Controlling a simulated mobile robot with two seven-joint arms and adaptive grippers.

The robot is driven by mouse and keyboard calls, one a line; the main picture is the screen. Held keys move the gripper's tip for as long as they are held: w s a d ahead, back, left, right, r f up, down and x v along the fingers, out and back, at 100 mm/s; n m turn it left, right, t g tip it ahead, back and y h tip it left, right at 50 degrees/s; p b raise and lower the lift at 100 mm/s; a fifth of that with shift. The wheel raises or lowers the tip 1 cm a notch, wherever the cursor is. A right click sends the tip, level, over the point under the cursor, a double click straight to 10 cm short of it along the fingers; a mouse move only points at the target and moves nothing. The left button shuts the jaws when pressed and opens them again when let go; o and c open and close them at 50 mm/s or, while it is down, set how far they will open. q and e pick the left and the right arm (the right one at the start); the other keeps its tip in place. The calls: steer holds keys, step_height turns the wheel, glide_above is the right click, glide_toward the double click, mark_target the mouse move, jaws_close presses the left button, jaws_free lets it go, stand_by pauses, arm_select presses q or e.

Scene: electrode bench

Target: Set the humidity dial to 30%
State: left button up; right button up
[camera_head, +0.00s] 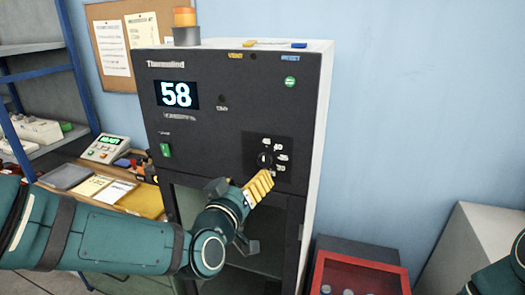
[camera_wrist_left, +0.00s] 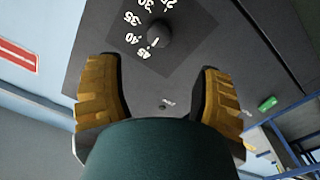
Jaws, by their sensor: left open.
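The humidity dial (camera_head: 265,159) is a small black knob on a dark square plate on the cabinet's front panel, ringed by white numbers. In the left wrist view the dial (camera_wrist_left: 158,34) shows near the top, with 45, 40, 35, 30 and 25 around it. Its white mark seems to point toward the 45 side. My left gripper (camera_head: 261,187), with yellow ribbed fingers, is just below the dial in the head view. In the wrist view my left gripper (camera_wrist_left: 160,92) has its fingers wide apart with nothing between them. My right gripper is not in view.
The dark cabinet (camera_head: 225,125) has a lit display (camera_head: 176,95) reading 58 and a green switch (camera_head: 166,150). A red-framed box (camera_head: 360,272) stands at the lower right. A blue shelf rack (camera_head: 30,75) is at the left. The wall right of the cabinet is clear.

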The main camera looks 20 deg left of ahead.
mark_target(263, 161)
arm_select(q)
steer(key=w+p, duration=0.1)
steer(key=w, duration=0.4)
steer(key=w+p, duration=0.1)
steer(key=w, duration=0.2)
steer(key=shift+d+p, duration=0.3)
steer(key=shift+d, duration=0.05)
steer(key=shift+w, duration=0.65)
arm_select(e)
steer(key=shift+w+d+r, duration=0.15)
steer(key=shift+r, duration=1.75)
arm_select(q)
jaws_close()
